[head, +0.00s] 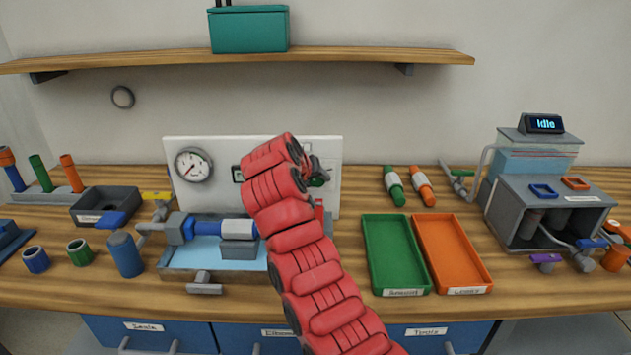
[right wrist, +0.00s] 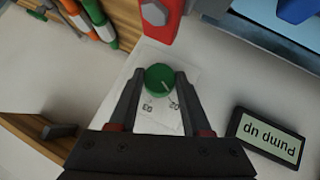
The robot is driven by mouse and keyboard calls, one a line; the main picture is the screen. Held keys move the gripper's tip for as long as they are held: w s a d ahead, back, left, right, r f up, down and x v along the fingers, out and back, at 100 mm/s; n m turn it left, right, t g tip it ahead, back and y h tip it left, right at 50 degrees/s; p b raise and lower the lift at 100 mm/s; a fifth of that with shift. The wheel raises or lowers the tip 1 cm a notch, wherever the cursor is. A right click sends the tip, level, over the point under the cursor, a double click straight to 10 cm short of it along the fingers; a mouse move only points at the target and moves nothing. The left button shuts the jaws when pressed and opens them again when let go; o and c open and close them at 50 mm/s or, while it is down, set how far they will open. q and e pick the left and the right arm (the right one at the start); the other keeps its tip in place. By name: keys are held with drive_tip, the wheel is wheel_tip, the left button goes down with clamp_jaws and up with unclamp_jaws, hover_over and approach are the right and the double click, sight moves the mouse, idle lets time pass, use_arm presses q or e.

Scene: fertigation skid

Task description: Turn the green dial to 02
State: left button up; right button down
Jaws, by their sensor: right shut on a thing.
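The green dial (right wrist: 158,76) sits on the white panel (head: 232,150) and shows in the right wrist view with a pale pointer line. The line points toward the lower right, roughly toward the printed 02; the 03 label lies to the left of it. My right gripper (right wrist: 160,84) has one finger on each side of the dial and is shut on it. In the head view the dial (head: 320,180) is mostly hidden behind my right gripper (head: 318,170). My left gripper is not in view.
A red part (right wrist: 160,18) sits close beyond the dial. In the head view, green (head: 368,255) and orange (head: 485,275) trays lie right of my arm. A gauge (head: 194,165) is on the panel's left.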

drive_tip(key=shift+f, duration=0.1)
drive_tip(key=shift+c, duration=1.8)
unclamp_jaws()
drive_tip(key=v, duration=1.7)
drive_tip(key=shift+s+r, duration=0.15)
drive_tip(key=shift+r, duration=0.05)
